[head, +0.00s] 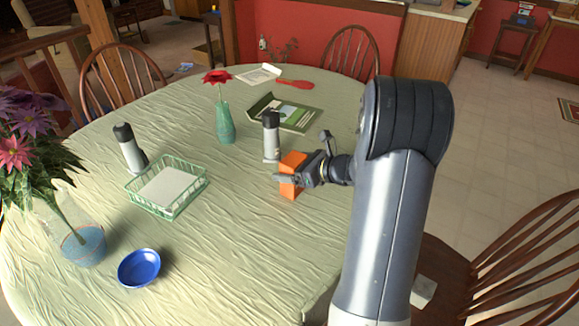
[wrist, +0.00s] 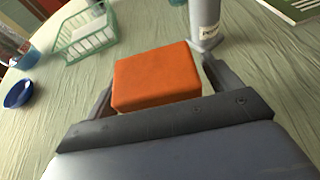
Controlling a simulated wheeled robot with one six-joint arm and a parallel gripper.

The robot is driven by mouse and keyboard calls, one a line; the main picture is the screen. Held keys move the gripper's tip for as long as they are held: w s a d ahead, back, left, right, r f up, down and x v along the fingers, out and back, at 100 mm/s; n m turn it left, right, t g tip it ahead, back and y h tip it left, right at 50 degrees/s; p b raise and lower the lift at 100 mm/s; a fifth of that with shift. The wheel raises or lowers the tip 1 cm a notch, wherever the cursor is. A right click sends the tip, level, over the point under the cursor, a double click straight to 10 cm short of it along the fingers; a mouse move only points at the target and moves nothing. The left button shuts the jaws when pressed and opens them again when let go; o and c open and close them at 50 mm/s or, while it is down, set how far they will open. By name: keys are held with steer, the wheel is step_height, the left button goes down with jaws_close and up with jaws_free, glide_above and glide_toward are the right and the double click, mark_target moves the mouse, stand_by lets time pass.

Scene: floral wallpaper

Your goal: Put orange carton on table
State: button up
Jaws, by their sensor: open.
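The orange carton (head: 291,175) is a small box at the right part of the table (head: 240,235), which has a pale green crinkled cover. In the wrist view the carton (wrist: 156,77) sits between the two fingers of my gripper (wrist: 157,85). My gripper (head: 290,174) reaches in from the right in the head view, with its fingers open around the carton. The carton appears to rest on the table or very close to it; its underside is hidden.
A grey pepper grinder (head: 271,137) stands just behind the carton. A teal vase (head: 225,125), a booklet (head: 290,113), a green basket (head: 168,187), another grinder (head: 130,148), a blue bowl (head: 139,268) and a flower pot (head: 84,245) stand farther off. The table's front middle is clear.

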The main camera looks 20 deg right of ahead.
steer(key=v, duration=1.1)
steer(key=shift+p, duration=0.4)
